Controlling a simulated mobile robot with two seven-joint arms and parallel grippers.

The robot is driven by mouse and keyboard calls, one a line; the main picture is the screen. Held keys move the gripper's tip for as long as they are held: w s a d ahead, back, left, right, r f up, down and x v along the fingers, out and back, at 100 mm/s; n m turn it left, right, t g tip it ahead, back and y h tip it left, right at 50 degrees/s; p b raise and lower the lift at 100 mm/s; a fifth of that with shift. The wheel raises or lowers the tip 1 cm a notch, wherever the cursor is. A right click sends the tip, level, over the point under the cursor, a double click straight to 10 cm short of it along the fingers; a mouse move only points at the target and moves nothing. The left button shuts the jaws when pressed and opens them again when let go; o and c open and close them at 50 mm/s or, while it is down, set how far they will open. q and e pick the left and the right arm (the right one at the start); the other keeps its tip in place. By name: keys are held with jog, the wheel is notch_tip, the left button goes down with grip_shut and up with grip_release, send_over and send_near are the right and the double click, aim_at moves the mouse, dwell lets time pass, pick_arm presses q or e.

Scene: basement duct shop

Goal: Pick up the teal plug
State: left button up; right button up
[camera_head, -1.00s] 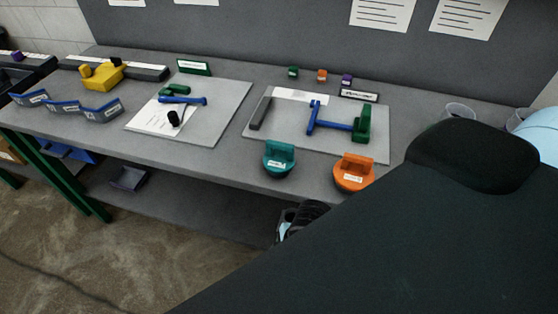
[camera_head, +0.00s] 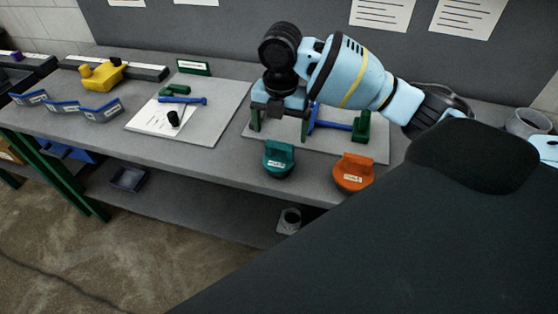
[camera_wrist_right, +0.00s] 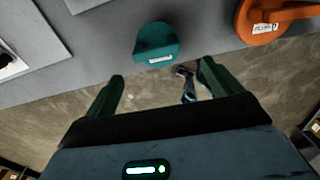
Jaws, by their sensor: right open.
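The teal plug (camera_head: 279,158), a round base with an upright grip and a white label, sits at the front edge of the workbench. It also shows in the right wrist view (camera_wrist_right: 156,42), just beyond the gap between the fingertips. My right gripper (camera_head: 280,125) is open and empty, its dark green fingers pointing down. In the head view it appears just above and behind the plug, apart from it. The two fingers also show in the wrist view (camera_wrist_right: 161,72). My left gripper is not in view.
An orange plug (camera_head: 353,172) sits right of the teal one. A pale board (camera_head: 376,148) with blue and green parts lies behind, partly hidden by my arm. Another board (camera_head: 225,105) lies left. A grey cup-like object (camera_head: 289,220) is on the lower shelf.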

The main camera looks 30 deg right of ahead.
aim_at(279, 145)
jog(key=shift+w+d+r, duration=0.15)
jog(key=shift+d+r, duration=0.15)
jog(key=shift+r, duration=0.05)
jog(key=shift+w+a+f, duration=0.1)
jog(key=shift+a+f, duration=0.05)
jog(key=shift+f, duration=1.8)
jog(key=shift+w+a+f, duration=0.1)
jog(key=shift+a+f, duration=0.05)
jog(key=shift+f, duration=1.8)
jog(key=shift+s, duration=0.1)
jog(key=c, duration=1.5)
